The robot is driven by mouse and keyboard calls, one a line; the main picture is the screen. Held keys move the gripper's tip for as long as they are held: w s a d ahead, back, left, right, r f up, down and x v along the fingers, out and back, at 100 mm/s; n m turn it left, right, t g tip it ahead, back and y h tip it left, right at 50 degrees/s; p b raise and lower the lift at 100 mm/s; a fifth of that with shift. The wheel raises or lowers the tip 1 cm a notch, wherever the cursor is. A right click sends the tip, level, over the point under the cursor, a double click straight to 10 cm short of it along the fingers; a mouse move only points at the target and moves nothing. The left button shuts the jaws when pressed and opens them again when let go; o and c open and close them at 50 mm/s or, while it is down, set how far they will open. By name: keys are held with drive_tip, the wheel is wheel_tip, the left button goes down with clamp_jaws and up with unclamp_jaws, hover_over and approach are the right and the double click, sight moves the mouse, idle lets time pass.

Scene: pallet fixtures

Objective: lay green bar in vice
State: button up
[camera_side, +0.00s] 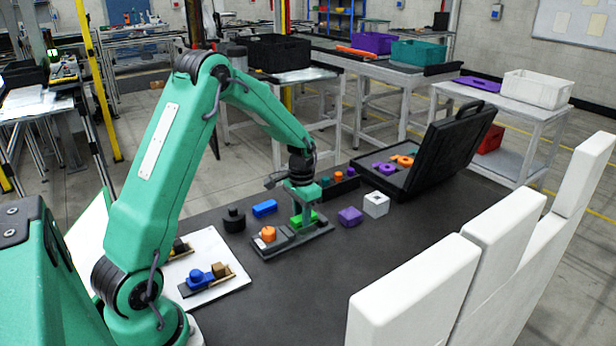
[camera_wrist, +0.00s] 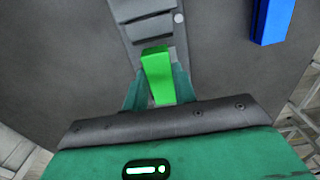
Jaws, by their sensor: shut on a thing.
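The green bar (camera_side: 307,217) is between the fingers of my gripper (camera_side: 304,208), which is shut on it. In the wrist view the green bar (camera_wrist: 158,72) lies between the two teal fingertips (camera_wrist: 159,80). A long grey fixture (camera_side: 283,243), apparently the vice, is under my gripper on the dark table. In the wrist view the grey fixture (camera_wrist: 148,18) runs up and away from the bar. The bar is at the fixture's right end in the side view. I cannot tell whether it rests in the slot or is just above it.
An orange piece (camera_side: 268,234) sits at the fixture's left end. A blue block (camera_side: 265,208), a black round part (camera_side: 234,220), a purple block (camera_side: 350,216) and a white block (camera_side: 376,204) stand nearby. An open black case (camera_side: 440,150) lies behind. The table in front is clear.

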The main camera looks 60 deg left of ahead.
drive_tip(key=shift+f, duration=0.85)
idle(0.6)
drive_tip(key=o, duration=1.5)
drive_tip(key=shift+r, duration=0.1)
drive_tip(key=shift+r, duration=4.4)
